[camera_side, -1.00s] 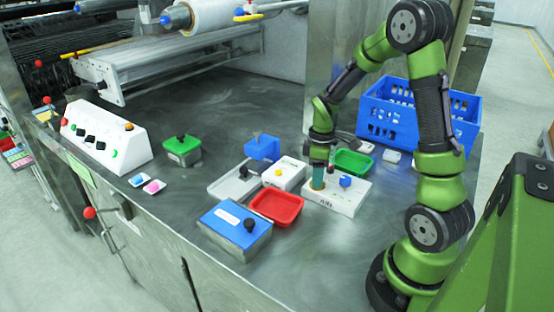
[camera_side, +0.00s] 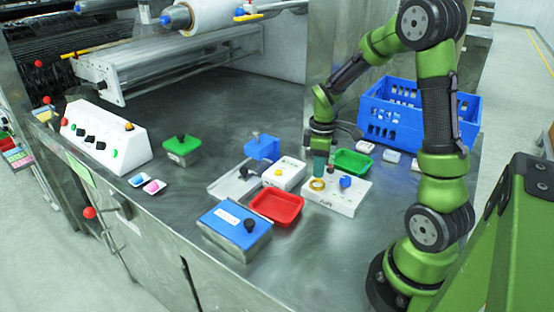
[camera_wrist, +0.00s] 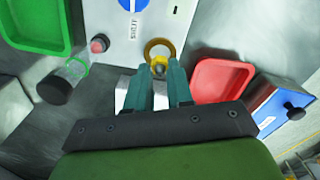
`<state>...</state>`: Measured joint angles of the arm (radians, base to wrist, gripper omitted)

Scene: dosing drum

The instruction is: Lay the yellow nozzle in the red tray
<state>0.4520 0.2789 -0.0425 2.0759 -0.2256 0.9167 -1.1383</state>
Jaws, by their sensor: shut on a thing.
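The yellow nozzle (camera_side: 317,184), with a ring-shaped end, is between the fingertips of my gripper (camera_side: 318,172). In the wrist view the nozzle (camera_wrist: 158,50) sticks out past the teal fingers of my gripper (camera_wrist: 161,84), which are shut on it. It is held over or just above the near-left part of the white box with the blue knob; the exact gap is hard to tell. The red tray (camera_side: 277,207) lies left of that box and looks empty. In the wrist view the red tray (camera_wrist: 222,83) is to the right of the fingers.
The white box (camera_side: 340,201) carries a blue knob. A green tray (camera_side: 353,162) lies behind it and a blue crate (camera_side: 418,115) further back.

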